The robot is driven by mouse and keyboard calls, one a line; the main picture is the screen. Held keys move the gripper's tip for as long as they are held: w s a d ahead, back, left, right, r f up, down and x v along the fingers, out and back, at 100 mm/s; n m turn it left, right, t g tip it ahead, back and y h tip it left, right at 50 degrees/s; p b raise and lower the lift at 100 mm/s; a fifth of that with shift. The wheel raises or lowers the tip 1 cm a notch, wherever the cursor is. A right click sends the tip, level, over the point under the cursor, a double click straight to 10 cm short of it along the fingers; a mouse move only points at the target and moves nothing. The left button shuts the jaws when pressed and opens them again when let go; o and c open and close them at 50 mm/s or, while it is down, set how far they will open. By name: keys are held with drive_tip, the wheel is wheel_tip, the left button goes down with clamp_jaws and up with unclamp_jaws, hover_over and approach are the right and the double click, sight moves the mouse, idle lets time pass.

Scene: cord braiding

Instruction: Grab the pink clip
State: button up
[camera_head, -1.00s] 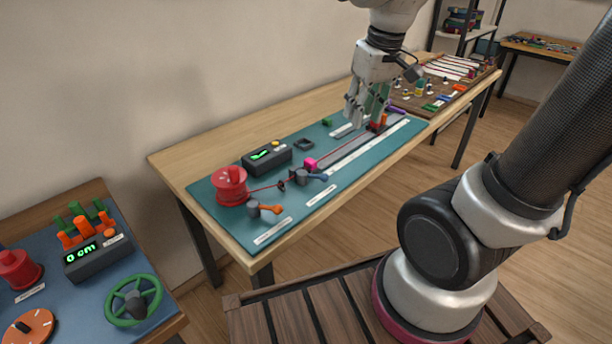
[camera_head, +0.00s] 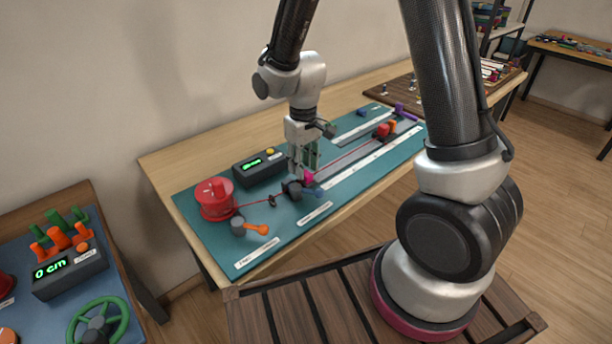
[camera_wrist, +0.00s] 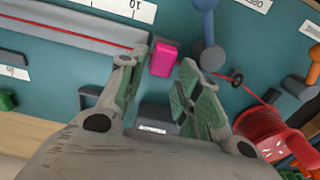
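The pink clip (camera_head: 308,177) is a small block on the teal mat, beside the dark clamp (camera_head: 293,189) with a blue lever, near the red cord. My gripper (camera_head: 302,170) is pointing down right at the clip and partly hides it. In the wrist view the clip (camera_wrist: 164,58) shows between the tips of my two green-padded fingers (camera_wrist: 165,66), which are apart with teal mat visible around it. My gripper is open and holds nothing. Whether a finger touches the clip, I cannot tell.
A red spool (camera_head: 214,199) and a black display box (camera_head: 260,168) stand to the left. An orange lever (camera_head: 257,229) is in front. Red and orange blocks (camera_head: 384,130) sit at the cord's far right end. White label strips lie along the mat.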

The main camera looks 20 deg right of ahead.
drive_tip(key=shift+f, duration=0.75)
drive_tip(key=c, duration=0.5)
drive_tip(key=shift+o, duration=0.2)
